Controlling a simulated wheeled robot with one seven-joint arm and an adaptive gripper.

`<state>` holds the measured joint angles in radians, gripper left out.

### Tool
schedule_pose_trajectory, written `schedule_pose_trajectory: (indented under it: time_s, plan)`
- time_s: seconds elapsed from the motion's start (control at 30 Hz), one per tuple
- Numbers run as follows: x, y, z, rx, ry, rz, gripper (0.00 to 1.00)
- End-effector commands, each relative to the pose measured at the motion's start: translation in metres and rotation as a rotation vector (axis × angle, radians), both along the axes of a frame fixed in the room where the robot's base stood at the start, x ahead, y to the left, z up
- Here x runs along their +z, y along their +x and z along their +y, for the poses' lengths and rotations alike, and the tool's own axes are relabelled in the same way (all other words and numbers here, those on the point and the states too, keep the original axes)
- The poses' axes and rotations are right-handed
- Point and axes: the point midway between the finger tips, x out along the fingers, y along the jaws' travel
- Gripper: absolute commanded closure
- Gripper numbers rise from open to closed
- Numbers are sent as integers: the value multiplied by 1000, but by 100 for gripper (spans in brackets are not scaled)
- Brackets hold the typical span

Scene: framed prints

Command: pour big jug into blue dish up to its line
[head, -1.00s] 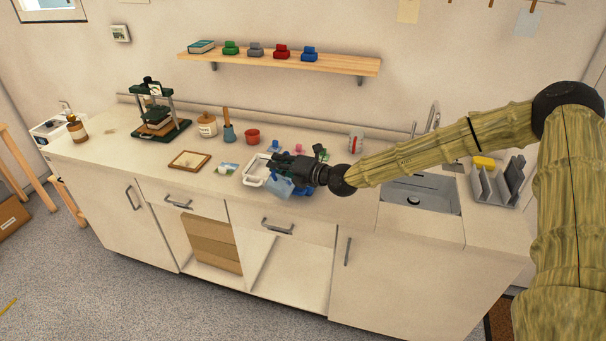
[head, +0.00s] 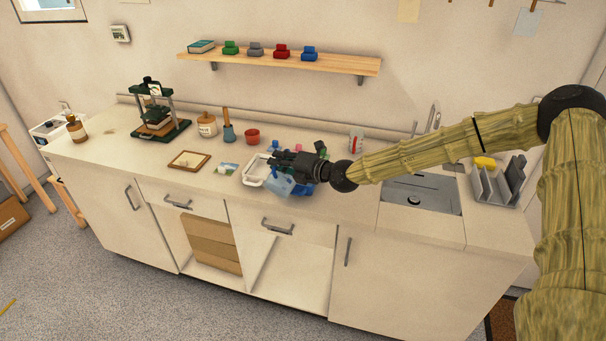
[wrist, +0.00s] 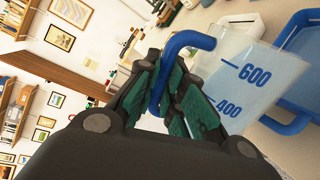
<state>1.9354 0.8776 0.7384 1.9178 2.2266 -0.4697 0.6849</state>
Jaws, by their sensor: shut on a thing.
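The big jug (wrist: 240,80) is clear with a bluish tint, a blue handle and dark 400 and 600 marks. It looks tilted in the wrist view; its liquid level is unclear. My gripper (wrist: 170,105) is shut on the blue handle. In the head view, my gripper (head: 284,160) holds the jug (head: 278,185) near the counter's front edge. The blue dish (head: 304,188) is just right of the jug, partly hidden by it and my gripper. The dish (wrist: 302,62) also shows beyond the jug in the wrist view. Its line and contents cannot be made out.
A white tray (head: 253,180) lies just left of the jug. A sink (head: 420,195) is to the right. A shelf (head: 280,61) hangs above.

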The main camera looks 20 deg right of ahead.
Motion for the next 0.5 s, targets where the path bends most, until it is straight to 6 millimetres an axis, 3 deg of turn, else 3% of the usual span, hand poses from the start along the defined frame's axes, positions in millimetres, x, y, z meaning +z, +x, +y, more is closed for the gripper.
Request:
schedule_pose_trajectory:
  time_s: [0.5]
  plan:
    - [4, 2, -2, 0, 20, 15, 100]
